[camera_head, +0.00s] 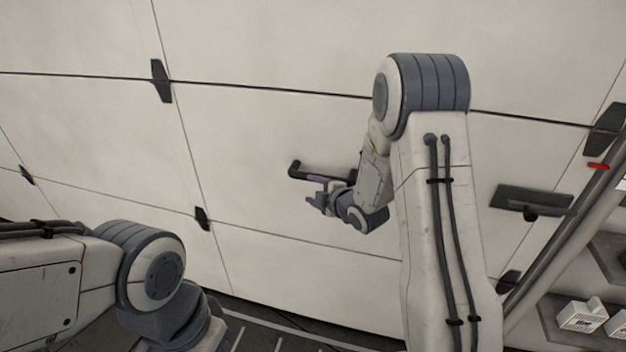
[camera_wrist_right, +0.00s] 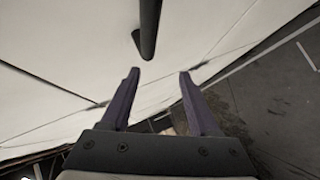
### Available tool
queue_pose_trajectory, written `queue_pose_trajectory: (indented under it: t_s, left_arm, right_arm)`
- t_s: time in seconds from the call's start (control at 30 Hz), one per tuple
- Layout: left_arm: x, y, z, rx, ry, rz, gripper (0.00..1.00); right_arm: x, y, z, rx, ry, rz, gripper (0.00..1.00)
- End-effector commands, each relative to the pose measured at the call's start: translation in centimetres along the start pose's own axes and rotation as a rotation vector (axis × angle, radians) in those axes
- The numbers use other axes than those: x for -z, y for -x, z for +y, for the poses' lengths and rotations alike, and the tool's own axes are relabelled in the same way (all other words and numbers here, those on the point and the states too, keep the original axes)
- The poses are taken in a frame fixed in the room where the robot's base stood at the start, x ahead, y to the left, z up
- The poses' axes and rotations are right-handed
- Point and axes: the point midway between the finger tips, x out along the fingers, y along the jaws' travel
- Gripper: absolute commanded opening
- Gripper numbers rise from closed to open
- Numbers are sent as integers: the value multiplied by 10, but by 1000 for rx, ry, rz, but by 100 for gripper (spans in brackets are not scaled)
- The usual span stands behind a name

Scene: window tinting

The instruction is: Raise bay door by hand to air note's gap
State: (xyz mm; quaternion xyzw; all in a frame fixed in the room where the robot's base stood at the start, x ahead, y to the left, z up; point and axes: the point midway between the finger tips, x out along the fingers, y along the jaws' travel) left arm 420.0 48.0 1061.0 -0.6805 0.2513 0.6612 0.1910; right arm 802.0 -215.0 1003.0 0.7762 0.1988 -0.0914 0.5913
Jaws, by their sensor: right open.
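The bay door (camera_head: 270,130) is a large off-white panelled door with dark hinges, and it fills most of the head view. A dark bar handle (camera_head: 320,173) is fixed on it near the middle. My right gripper (camera_head: 316,200) is just below the handle in the head view. In the right wrist view the right gripper (camera_wrist_right: 157,75) is open, with its two fingers apart and nothing between them. The handle (camera_wrist_right: 149,30) shows there beyond the fingertips, apart from them. My left arm is at the lower left, and its gripper is out of frame. No air note is in view.
A dark latch plate (camera_head: 532,200) sits on the door's right side. A dark rail (camera_head: 565,240) with a red piece (camera_head: 598,166) runs along the right edge. Shelves with white boxes (camera_head: 582,316) stand at the lower right. Dark floor with pale lines (camera_head: 262,335) shows below the door.

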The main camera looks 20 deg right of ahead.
Motion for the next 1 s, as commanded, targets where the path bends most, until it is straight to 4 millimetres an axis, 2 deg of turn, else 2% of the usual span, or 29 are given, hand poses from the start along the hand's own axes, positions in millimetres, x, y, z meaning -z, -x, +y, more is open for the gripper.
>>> queue_pose_trajectory:
  t_s: [0.03,0.1,0.23,0.33,0.43,0.8,1.0]
  left_arm:
    - [0,-6,0,0,0,0,0]
    - [0,-8,-1,0,0,0,0]
    - [0,-10,-1,0,0,0,0]
    - [0,-9,-1,0,0,0,0]
    - [0,-5,0,0,0,0,0]
    - [1,14,1,0,0,0,0]
    - [1,18,1,0,0,0,0]
  right_arm:
    - [-23,-2,-6,-53,36,6,62]
    - [-40,-1,-4,-126,88,22,62]
    - [-58,4,-1,-214,147,35,62]
    - [-62,3,2,-243,167,39,62]
    - [-60,-7,6,-248,171,42,62]
    - [-55,-72,22,-246,168,42,62]
    - [-55,-91,26,-246,167,40,62]
